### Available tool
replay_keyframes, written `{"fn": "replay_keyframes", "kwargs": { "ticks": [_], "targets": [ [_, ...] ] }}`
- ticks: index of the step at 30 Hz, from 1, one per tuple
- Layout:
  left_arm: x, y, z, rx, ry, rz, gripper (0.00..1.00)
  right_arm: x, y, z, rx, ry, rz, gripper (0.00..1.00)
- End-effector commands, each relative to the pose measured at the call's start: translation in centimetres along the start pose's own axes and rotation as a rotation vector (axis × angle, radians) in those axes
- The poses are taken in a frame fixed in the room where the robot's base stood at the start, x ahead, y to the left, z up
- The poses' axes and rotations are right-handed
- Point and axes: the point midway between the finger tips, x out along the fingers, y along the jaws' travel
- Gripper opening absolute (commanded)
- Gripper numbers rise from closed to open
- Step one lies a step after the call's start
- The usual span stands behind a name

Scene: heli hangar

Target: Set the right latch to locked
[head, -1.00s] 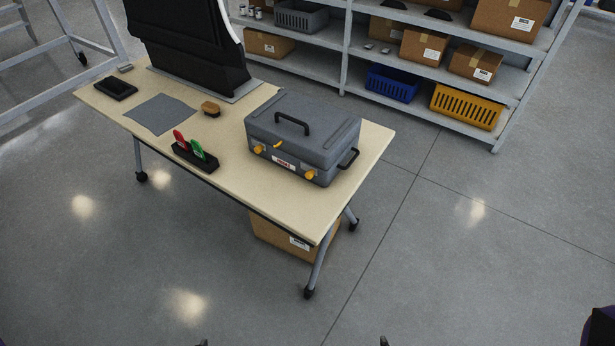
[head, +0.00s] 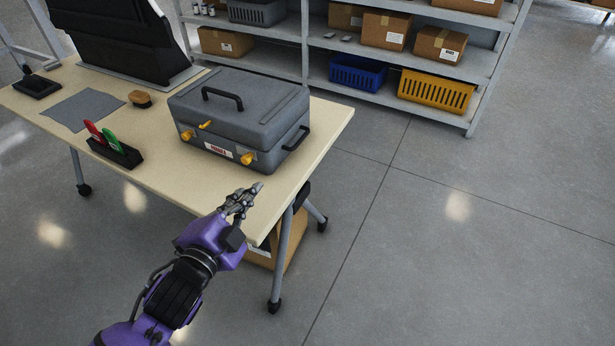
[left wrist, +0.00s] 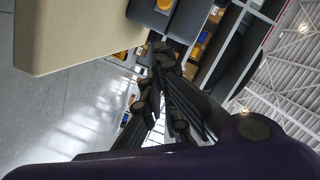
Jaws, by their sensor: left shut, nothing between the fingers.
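A grey case (head: 240,112) stands closed on the table, with a black handle on its lid. Its front carries a left yellow latch (head: 187,135), a right yellow latch (head: 247,158), a yellow lever (head: 205,124) between them higher up, and a red-and-white label (head: 218,151). The label text is too small to read. My left gripper (head: 250,190) is shut and empty at the table's front right corner, apart from the case and in front of the right latch. In the left wrist view the fingers (left wrist: 158,55) show, with part of the case above them. My right gripper is out of view.
The table (head: 165,155) also holds a black rack (head: 115,152) with a red and a green item, a brush (head: 140,99), a grey cloth (head: 85,109) and a black tray (head: 37,87). Shelves with bins stand behind. The floor at right is clear.

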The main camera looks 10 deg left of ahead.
Motion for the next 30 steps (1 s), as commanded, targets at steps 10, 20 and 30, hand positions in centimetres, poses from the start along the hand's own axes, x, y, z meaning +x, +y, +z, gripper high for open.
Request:
{"fn": "replay_keyframes", "kwargs": {
  "ticks": [10,20,30],
  "targets": [
    [1.5,-1.1,-0.6,0.149,0.005,-0.019,0.0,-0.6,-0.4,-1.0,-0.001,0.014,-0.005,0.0],
    [8.4,-1.1,-0.6,0.146,0.004,-0.017,0.0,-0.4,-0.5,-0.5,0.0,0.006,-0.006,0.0],
    [10.5,-1.5,2.8,0.146,0.002,-0.015,0.0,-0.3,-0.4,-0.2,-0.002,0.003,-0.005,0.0]
  ]
}}
